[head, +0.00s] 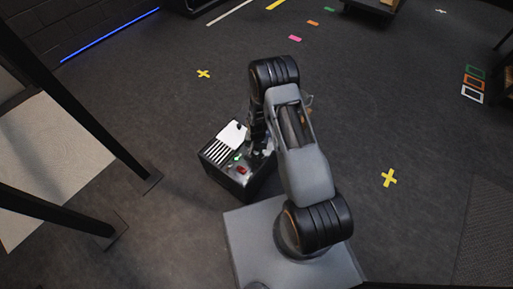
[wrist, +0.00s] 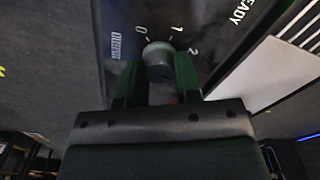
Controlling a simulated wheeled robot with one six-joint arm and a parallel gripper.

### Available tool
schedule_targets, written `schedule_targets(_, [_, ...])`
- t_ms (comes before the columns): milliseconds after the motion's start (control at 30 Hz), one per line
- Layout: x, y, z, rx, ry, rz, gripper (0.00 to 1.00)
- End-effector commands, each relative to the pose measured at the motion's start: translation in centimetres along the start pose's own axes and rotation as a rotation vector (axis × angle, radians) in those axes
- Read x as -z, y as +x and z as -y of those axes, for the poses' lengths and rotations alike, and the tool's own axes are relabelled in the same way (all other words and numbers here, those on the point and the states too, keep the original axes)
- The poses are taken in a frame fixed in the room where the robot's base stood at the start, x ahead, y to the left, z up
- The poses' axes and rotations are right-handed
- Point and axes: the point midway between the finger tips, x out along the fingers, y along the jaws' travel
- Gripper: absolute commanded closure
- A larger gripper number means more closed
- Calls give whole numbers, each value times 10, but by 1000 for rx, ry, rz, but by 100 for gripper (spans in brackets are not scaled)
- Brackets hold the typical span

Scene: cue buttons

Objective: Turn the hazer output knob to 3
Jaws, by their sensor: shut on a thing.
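The hazer (head: 214,172) is a dark box on the floor with a vented top, a green light (head: 238,156) and a red switch (head: 241,170). I cannot make out where the knob points. My gripper (wrist: 158,75) is shut on the knob, one finger on each side. In the head view my arm hides the knob.
Black posts (head: 85,125) stand on the floor to the left.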

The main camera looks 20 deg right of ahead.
Motion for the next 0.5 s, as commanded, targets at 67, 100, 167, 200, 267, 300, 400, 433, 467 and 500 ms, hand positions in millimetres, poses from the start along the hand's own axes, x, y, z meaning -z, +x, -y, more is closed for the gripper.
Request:
schedule_targets(67, [0, 0, 0, 0, 39, 0, 93])
schedule_targets(100, [0, 0, 0, 0, 57, 0, 93])
schedule_targets(167, [0, 0, 0, 0, 80, 0, 93])
schedule_targets(200, [0, 0, 0, 0, 95, 0, 93])
schedule_targets(267, [0, 0, 0, 0, 111, 0, 93])
schedule_targets(300, [0, 0, 0, 0, 121, 0, 93])
schedule_targets(400, [0, 0, 0, 0, 138, 0, 93])
schedule_targets(433, [0, 0, 0, 0, 141, 0, 93])
schedule_targets(467, [0, 0, 0, 0, 144, 0, 93])
schedule_targets(500, [0, 0, 0, 0, 147, 0, 93])
